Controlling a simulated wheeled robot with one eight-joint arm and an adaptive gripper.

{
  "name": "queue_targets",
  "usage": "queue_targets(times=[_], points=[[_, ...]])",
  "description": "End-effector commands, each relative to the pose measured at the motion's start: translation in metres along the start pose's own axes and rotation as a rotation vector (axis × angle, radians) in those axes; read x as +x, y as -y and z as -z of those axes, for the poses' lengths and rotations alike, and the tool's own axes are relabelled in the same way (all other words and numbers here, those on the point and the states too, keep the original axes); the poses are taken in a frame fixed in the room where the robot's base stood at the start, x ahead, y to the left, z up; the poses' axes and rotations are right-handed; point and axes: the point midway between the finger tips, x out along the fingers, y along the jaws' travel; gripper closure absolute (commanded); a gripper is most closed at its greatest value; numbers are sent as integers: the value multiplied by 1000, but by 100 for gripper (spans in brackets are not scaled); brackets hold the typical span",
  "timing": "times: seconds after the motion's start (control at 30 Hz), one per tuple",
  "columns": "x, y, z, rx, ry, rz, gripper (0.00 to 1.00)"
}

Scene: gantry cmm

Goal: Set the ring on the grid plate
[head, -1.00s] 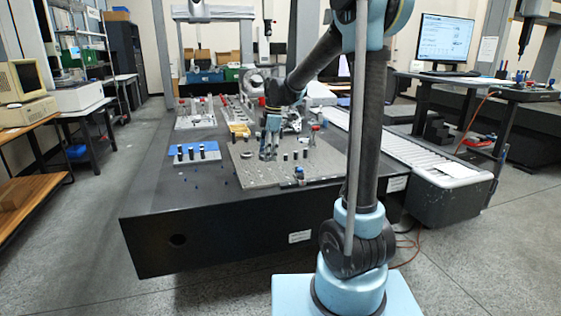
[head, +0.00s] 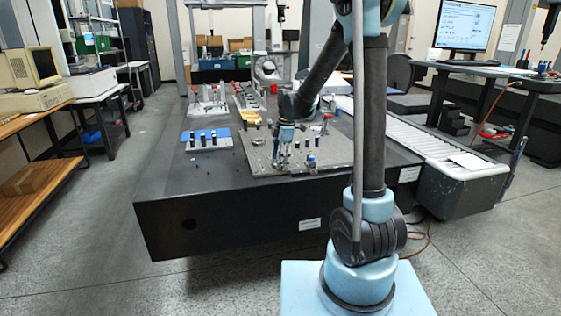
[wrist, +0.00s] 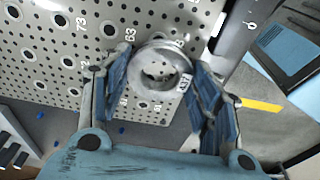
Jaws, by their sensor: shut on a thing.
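A silver metal ring (wrist: 158,53) with a small label is between the fingers of my gripper (wrist: 158,75) in the wrist view. Both blue-padded fingers are shut on it. Behind it is the grid plate (wrist: 70,50), a light grey plate with rows of holes and printed numbers. In the head view my gripper (head: 281,158) is low over the grid plate (head: 328,152) on the dark table. The ring is too small to make out there. I cannot tell whether the ring touches the plate.
Several dark cylinders and a blue-topped part (head: 310,161) stand on the plate around my gripper. A blue block with dark pins (head: 205,137) is to the left. A roller conveyor (head: 405,143) runs along the right. The table's front left (head: 190,180) is mostly clear.

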Motion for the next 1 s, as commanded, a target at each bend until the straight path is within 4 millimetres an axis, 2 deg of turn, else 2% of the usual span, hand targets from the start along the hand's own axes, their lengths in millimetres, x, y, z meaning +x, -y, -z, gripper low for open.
queue_targets(times=[0.2, 0.23, 0.3, 0.73, 0.87, 1.0], points=[[2, 0, 0, 0, 0, 0, 80], [2, 0, 0, 0, 0, 0, 36], [1, 0, 0, 0, 0, 0, 23], [-2, 0, 1, -1, 0, 0, 23], [-13, 0, 1, -2, 0, 0, 23], [-35, 0, 2, -2, 0, 0, 23]])
